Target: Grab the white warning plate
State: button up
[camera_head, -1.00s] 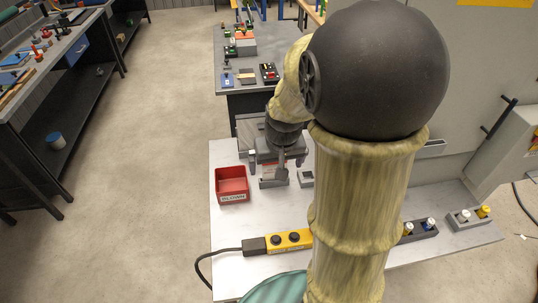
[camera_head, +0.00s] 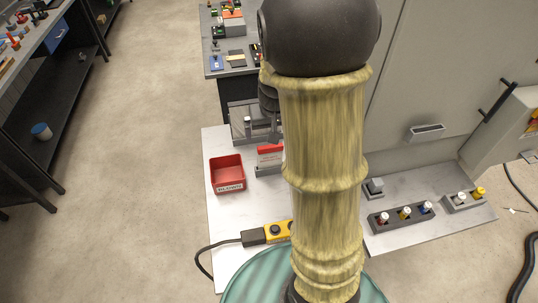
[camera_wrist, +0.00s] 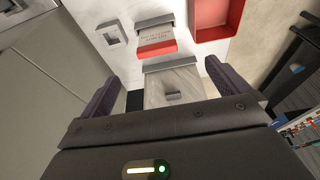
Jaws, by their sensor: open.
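The white warning plate (camera_head: 270,158) has a red top band and small lettering. It stands in a grey holder on the pale table, right of the red bin, partly covered by my arm in the head view. In the wrist view the plate (camera_wrist: 156,39) lies beyond my fingertips, near the top centre. My gripper (camera_wrist: 160,72) is open, its two dark fingers wide apart, with no plate between them. In the head view my arm hides most of the gripper.
The red bin (camera_head: 227,172) stands left of the plate. A small grey block (camera_wrist: 113,36) sits beside the plate. A yellow button box (camera_head: 277,230) and a connector strip (camera_head: 402,216) lie nearer.

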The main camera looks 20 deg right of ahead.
aim_at(271, 149)
jog(key=x, duration=0.8)
jog(key=shift+d+f, duration=0.1)
jog(key=shift+f, duration=0.05)
jog(key=shift+w+f, duration=0.25)
jog(key=shift+f, duration=0.2)
jog(key=shift+s, duration=0.2)
jog(key=shift+r, duration=0.1)
jog(key=shift+w+d+f+p, duration=0.15)
jog(key=shift+f+p, duration=0.2)
jog(key=shift+f, duration=0.05)
jog(key=shift+d+p+x, duration=0.15)
jog(key=shift+p+x, duration=0.1)
jog(key=shift+x, duration=0.9)
jog(key=shift+d+p+x, duration=0.15)
jog(key=shift+p+x, duration=0.1)
jog(key=shift+x, duration=0.85)
jog(key=shift+w+r, duration=0.1)
jog(key=shift+c, duration=0.4)
jog(key=c, duration=0.9)
